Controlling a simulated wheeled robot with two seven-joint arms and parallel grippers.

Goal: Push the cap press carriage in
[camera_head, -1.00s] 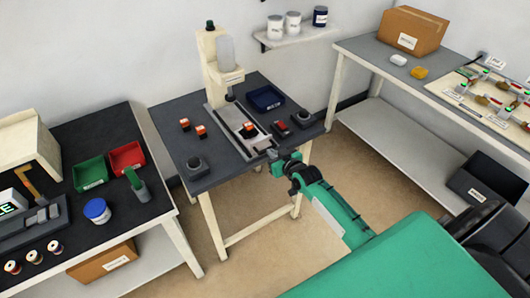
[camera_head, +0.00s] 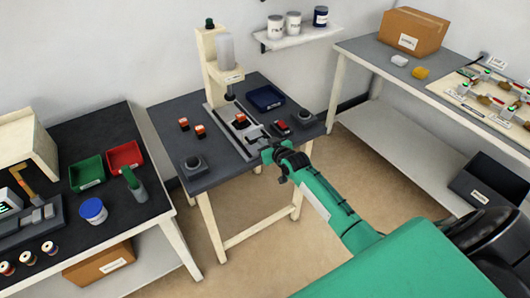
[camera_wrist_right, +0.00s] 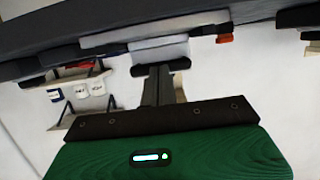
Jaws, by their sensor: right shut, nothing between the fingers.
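The cap press (camera_head: 210,75) is a cream column with a dark plunger at the back of the middle table. Its carriage (camera_head: 247,126) sits on the grey base track in front of the column, with an orange-and-black part (camera_head: 240,119) on it, slightly short of the plunger. My right gripper (camera_head: 259,142) is shut and empty at the carriage's front end. In the wrist view its fingers (camera_wrist_right: 158,72) reach up to a pale block; they look close to or touching it, but I cannot tell contact for certain. My left gripper is not in view.
Two orange-and-black parts (camera_head: 200,131) and a dark button box (camera_head: 194,165) stand left of the track. A blue tray (camera_head: 266,98), a red-topped item (camera_head: 282,127) and another dark box (camera_head: 305,119) stand right. The table's front edge lies below my gripper.

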